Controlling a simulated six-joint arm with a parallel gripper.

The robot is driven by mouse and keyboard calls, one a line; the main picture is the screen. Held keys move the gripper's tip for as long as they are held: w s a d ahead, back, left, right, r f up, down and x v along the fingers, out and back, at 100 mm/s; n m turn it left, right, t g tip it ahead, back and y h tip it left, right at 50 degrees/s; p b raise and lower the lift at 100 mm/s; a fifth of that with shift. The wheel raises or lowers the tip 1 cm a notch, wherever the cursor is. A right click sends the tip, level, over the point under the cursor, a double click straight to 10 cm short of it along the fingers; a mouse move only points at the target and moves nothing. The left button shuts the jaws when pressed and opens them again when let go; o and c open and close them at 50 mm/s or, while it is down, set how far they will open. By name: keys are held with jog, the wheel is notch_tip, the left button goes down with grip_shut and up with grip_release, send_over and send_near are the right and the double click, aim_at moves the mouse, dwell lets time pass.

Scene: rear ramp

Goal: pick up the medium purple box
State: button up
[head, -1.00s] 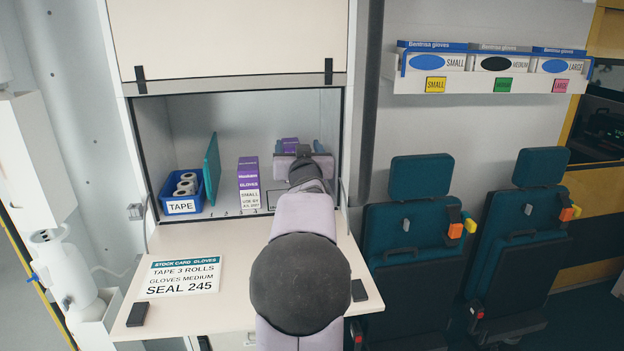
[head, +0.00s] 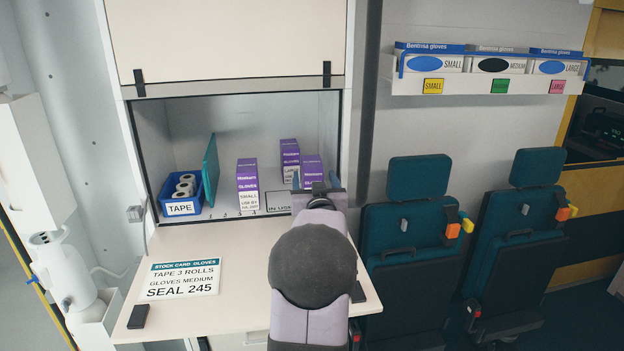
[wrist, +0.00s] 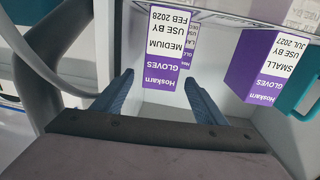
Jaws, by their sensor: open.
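The medium purple box (head: 312,170) stands upright in the open cabinet, at the front right. Its lower part is hidden behind my gripper (head: 316,182) in the head view. In the wrist view, which is upside down, the medium box (wrist: 163,50) shows its MEDIUM label, FEB 2028. My gripper (wrist: 158,84) is open and empty, its two blue fingers pointing towards that box, which lies between their lines. I cannot tell how far the fingertips are from it.
A SMALL purple box (head: 247,185) stands to the left; another purple box (head: 290,155) stands behind. A teal divider (head: 210,170) and a blue TAPE bin (head: 181,205) are further left. A stock card (head: 181,279) lies on the shelf (head: 200,318).

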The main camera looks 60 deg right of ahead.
aim_at(312, 162)
jog(key=shift+x, duration=0.8)
jog(key=shift+r, duration=0.2)
jog(key=shift+p+x, duration=1.45)
jog(key=shift+x, duration=0.5)
jog(key=shift+p+x, duration=0.35)
jog(key=shift+x, duration=0.65)
jog(key=c, duration=1.3)
jog(key=shift+r, duration=0.2)
